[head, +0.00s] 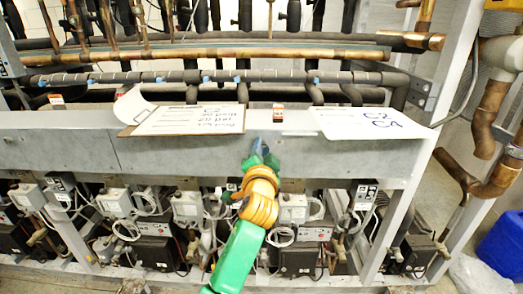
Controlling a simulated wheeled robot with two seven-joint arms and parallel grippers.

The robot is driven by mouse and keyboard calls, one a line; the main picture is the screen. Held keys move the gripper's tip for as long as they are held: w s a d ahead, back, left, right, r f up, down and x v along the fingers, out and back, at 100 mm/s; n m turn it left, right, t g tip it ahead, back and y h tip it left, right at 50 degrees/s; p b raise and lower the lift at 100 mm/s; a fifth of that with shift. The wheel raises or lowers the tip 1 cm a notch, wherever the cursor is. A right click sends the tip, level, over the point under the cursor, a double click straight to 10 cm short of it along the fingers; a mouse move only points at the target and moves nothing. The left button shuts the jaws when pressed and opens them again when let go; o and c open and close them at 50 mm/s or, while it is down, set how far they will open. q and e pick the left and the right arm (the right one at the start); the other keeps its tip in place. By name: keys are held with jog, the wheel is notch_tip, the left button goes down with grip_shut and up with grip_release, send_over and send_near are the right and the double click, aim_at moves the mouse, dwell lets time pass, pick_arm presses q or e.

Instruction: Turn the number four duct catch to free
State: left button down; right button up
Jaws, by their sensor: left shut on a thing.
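The grey metal duct (190,155) runs across the middle of the head view, along the front of the rack. My left gripper (262,150), at the end of a green and orange arm, reaches up to the duct's front face, a little right of the picture's middle. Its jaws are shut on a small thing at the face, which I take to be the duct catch. The jaws hide most of it, so its turn position and number cannot be read. My right gripper is not in view.
A clipboard with a handwritten sheet (190,120) and another white sheet (372,123) lie on the duct top. A small orange and white label (278,115) sits between them. Pipes run behind; boxes and cables hang below. A blue container (502,245) stands at lower right.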

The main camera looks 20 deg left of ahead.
pick_arm(q)
jog(key=shift+r, duration=0.15)
jog(key=c, duration=0.7)
grip_release()
jog(key=shift+s+d+f, duration=0.2)
jog(key=shift+s, duration=0.25)
jog(key=b+v, duration=0.2)
jog(key=v, duration=0.4)
jog(key=shift+r, duration=0.15)
